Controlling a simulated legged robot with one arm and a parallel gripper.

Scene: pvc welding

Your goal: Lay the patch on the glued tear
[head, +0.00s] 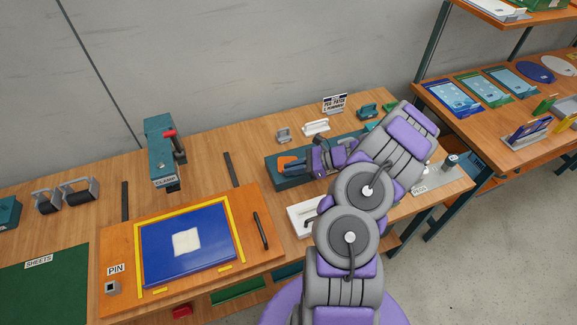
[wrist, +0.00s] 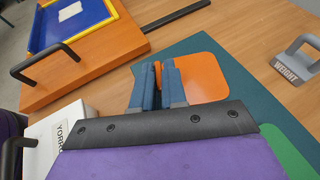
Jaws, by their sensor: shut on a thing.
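The orange patch (head: 286,161) lies on a teal mat (head: 272,179) at the middle of the bench. In the wrist view the patch (wrist: 203,78) is flat beside my fingers, and an orange sliver shows between them. My gripper (head: 297,169), also in the wrist view (wrist: 160,80), is shut on the patch; the fingers hide part of it. The blue sheet (head: 160,262) lies on the orange board to the left, with a whitish glued area (head: 186,242) at its middle. The tear itself cannot be made out. The gripper is well to the right of the sheet.
A yellow frame (head: 233,229) edges the sheet. A black handle (head: 260,230) stands at the orange board's right. A clamp (head: 163,150) stands behind it.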

